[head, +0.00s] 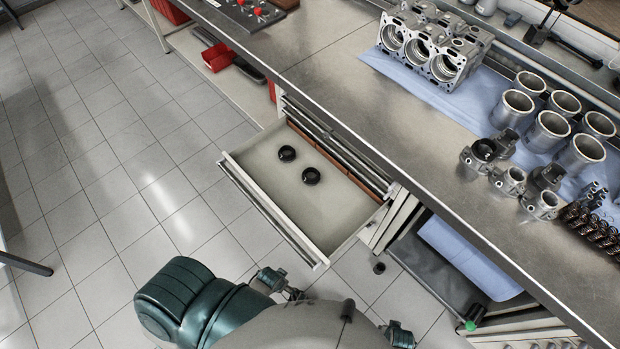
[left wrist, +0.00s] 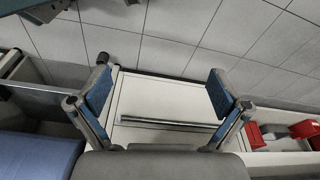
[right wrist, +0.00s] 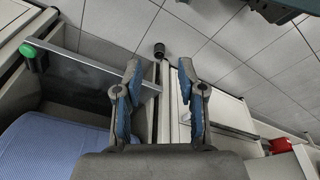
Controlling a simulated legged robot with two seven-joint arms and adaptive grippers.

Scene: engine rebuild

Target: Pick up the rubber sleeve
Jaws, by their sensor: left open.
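Two black rings lie on the floor of the open drawer in the head view, one (head: 287,153) farther back and one (head: 311,175) nearer. A small black cylinder (head: 379,267) stands on the tiles beside the drawer. It also shows in the left wrist view (left wrist: 102,58) and the right wrist view (right wrist: 159,50). I cannot tell for certain which is the rubber sleeve. My left gripper (left wrist: 160,90) is wide open and empty, its left finger appearing close to the cylinder. My right gripper (right wrist: 159,75) is partly open and empty, with the cylinder showing beyond its fingertips.
The drawer (head: 238,192) juts out from the bench (head: 330,75). An engine block (head: 432,48), several cylinder liners (head: 550,128), pistons (head: 510,180) and springs (head: 597,233) crowd the bench. A low tray with blue cloth (head: 465,255) is at right. Tiled floor is open at left.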

